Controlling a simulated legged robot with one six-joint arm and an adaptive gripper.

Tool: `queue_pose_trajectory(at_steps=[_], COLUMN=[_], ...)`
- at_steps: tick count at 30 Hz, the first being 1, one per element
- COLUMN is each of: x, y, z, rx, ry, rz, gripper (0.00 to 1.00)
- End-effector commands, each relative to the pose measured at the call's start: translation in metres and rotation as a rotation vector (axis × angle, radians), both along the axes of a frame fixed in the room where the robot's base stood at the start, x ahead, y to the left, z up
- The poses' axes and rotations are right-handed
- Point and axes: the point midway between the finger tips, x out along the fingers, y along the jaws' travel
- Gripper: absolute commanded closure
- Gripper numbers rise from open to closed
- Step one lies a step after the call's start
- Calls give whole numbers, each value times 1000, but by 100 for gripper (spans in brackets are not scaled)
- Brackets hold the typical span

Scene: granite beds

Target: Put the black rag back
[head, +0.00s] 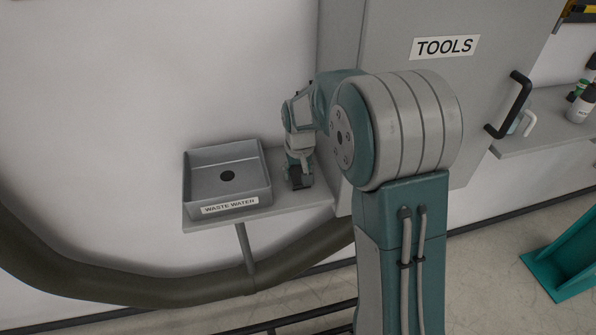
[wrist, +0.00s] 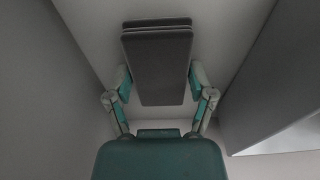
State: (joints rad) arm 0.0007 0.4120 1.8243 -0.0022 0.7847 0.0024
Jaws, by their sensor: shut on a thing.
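The black rag (wrist: 158,65) is a dark, flat, folded block between the fingers of my gripper (wrist: 158,82) in the wrist view. The fingers press on its two sides. In the head view my gripper (head: 299,178) points down over the bare right part of the grey wall shelf (head: 318,196), between the waste water basin and the tool cabinet. A dark patch at its tips there seems to be the rag. I cannot tell whether the rag touches the shelf.
The grey basin (head: 228,182), labelled WASTE WATER, stands close left of my gripper. The grey TOOLS cabinet (head: 400,75) is close on the right, behind my arm. A side shelf (head: 548,130) with bottles is far right. A thick dark hose (head: 130,290) runs below.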

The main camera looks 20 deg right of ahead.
Motion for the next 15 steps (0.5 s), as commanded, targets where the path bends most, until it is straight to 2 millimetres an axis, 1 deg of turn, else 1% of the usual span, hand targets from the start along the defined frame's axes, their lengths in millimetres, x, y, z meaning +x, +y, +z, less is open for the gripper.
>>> queue_pose_trajectory(at_steps=[8, 9, 10, 11, 15], x=[0, 0, 0, 0, 0], y=[0, 0, 0, 0, 0], z=[-2, -1, -1, -1, -1], rx=[0, 0, 0, 0, 0], ry=[0, 0, 0, 0, 0], rz=[0, 0, 0, 0, 0], gripper=[68, 17, 3, 0, 0])
